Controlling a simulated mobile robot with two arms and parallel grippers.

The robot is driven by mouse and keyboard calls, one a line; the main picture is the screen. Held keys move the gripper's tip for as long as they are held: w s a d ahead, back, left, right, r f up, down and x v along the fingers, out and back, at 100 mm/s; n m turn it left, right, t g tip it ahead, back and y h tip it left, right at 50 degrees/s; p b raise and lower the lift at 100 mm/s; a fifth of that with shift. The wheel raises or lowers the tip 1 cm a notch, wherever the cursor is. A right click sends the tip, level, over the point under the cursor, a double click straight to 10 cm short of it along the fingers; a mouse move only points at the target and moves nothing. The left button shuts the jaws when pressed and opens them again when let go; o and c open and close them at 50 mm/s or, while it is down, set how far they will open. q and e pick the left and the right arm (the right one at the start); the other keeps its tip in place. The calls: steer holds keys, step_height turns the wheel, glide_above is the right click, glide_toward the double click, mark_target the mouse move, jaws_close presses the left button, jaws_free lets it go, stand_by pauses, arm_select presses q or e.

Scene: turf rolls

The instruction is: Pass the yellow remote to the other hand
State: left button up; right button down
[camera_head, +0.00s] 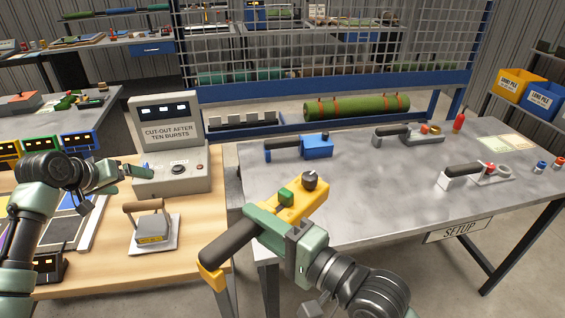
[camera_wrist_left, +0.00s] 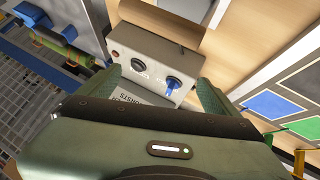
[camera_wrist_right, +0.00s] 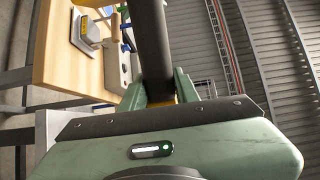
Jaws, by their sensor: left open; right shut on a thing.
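The yellow remote (camera_head: 293,207) has a green button, a black knob on top and a thick dark handle. My right gripper (camera_head: 278,228) is shut on it and holds it in the air in front of the grey table. In the right wrist view the dark handle (camera_wrist_right: 152,45) rises between the fingers, and most of the yellow body is hidden. My left gripper (camera_head: 135,175) is open and empty. It is well to the left of the remote, in front of the grey control box (camera_head: 168,178), which shows beyond its fingers in the left wrist view (camera_wrist_left: 150,70).
A trowel-like tool with a wooden handle (camera_head: 148,228) stands on the wooden table (camera_head: 190,255). A blue tool (camera_head: 312,146) and several other tools lie on the grey table (camera_head: 390,190). A gap separates the two tables. A mesh rack stands behind.

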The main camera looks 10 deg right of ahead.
arm_select(q)
steer(key=s+d+r+m+g+h, duration=0.1)
steer(key=d+r+m+g+h, duration=0.3)
steer(key=d, duration=1.2)
arm_select(e)
steer(key=shift+r, duration=0.1)
steer(key=shift+s+d, duration=0.1)
arm_select(q)
step_height(320, 180, up, 13)
steer(key=m+g+y, duration=0.4)
steer(key=m+y, duration=0.4)
glide_above(282, 209)
step_height(282, 209, down, 12)
steer(key=shift+f, duration=0.1)
